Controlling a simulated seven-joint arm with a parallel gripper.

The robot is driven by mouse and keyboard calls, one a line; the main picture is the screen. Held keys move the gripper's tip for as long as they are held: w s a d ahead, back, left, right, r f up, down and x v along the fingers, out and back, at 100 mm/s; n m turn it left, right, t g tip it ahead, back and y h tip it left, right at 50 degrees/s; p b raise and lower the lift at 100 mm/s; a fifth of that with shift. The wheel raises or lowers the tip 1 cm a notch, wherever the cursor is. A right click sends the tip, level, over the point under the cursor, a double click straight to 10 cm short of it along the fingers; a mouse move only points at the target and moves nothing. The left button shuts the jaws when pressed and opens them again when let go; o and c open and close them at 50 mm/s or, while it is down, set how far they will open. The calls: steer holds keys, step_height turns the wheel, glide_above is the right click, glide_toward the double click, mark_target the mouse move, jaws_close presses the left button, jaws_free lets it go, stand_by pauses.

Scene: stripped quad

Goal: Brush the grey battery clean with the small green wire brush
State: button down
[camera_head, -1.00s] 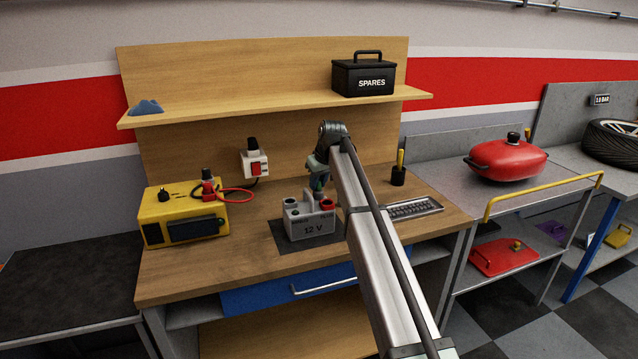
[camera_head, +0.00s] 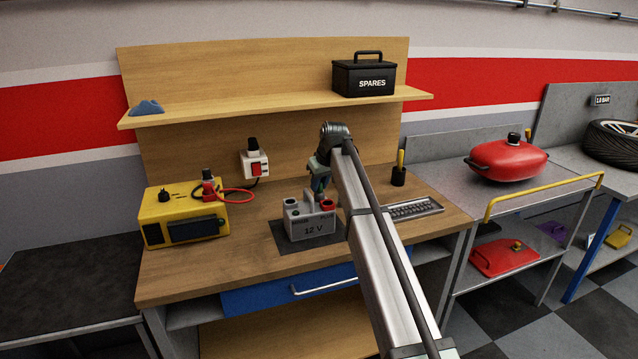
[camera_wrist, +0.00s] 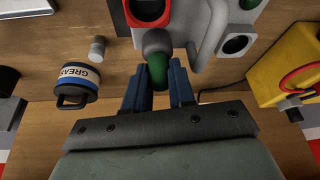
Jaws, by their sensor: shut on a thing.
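The grey 12 V battery (camera_head: 311,228) stands on the bench, with a red-ringed terminal (camera_head: 327,204) on its right and a bare terminal on its left. The battery (camera_wrist: 260,18) also fills the top of the wrist view, with the red-ringed terminal (camera_wrist: 150,8) there. My gripper (camera_head: 319,185) is above the back of the battery, close to the red-ringed terminal. In the wrist view my gripper (camera_wrist: 158,82) is shut on the small green wire brush (camera_wrist: 157,70). The brush's grey-brown head points toward the battery; whether it touches is unclear.
A yellow charger (camera_head: 185,224) with a red lead stands left of the battery. A grease tin (camera_wrist: 77,86) and a small grey cylinder (camera_wrist: 97,48) stand nearby. A black cup (camera_head: 398,177) and slotted tray (camera_head: 413,209) are to the right. The front bench edge is clear.

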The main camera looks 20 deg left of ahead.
steer(key=shift+w+a, duration=0.1)
steer(key=shift+w+a, duration=0.4)
steer(key=shift+w, duration=0.05)
stand_by(0.4)
steer(key=shift+s+d, duration=0.55)
steer(key=shift+r, duration=0.15)
steer(key=shift+r, duration=3.95)
